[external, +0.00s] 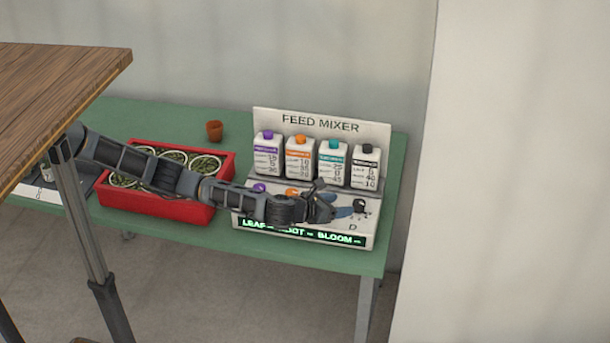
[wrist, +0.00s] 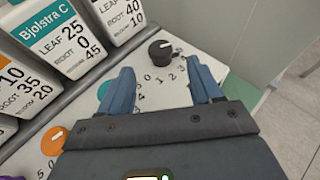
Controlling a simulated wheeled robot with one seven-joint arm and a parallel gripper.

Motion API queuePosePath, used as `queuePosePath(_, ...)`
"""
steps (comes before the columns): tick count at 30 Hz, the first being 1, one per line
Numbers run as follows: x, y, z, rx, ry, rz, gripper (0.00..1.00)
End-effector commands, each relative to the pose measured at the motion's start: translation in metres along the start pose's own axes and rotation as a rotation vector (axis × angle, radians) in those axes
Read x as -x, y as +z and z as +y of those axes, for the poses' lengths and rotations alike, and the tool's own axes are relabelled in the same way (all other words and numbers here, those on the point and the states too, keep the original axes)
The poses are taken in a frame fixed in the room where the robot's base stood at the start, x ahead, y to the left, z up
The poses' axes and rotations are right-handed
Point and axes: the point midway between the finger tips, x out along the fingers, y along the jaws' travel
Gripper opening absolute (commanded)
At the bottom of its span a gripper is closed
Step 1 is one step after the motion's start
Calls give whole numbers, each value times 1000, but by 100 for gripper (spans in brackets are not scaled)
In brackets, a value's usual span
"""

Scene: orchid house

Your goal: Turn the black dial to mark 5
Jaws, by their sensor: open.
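The black dial (wrist: 160,49) is a round knob with a raised grip and a light pointer mark on the feed mixer's sloped white panel. Small numbers ring its near side; I cannot read its setting with certainty. In the external view the black dial (external: 360,205) is at the panel's right end, above a letter D. My gripper (wrist: 163,84) is open and empty, its two blue fingers apart, with the dial ahead of the gap between them. In the external view my gripper (external: 338,203) reaches over the panel from the left, close to the dial. Contact is not visible.
Labelled bottles (external: 330,162) stand behind the panel. A lit display (external: 300,233) runs along its front. A red planter (external: 160,214) and small clay pot (external: 214,130) are further left.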

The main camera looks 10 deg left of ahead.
Motion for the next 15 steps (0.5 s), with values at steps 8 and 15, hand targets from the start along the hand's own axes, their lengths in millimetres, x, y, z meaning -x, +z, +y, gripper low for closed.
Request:
queuePosePath(8, -22, -1, 0, -5, -5, -2, 64)
queuePosePath(15, -55, -2, 0, -3, -4, 0, 64)
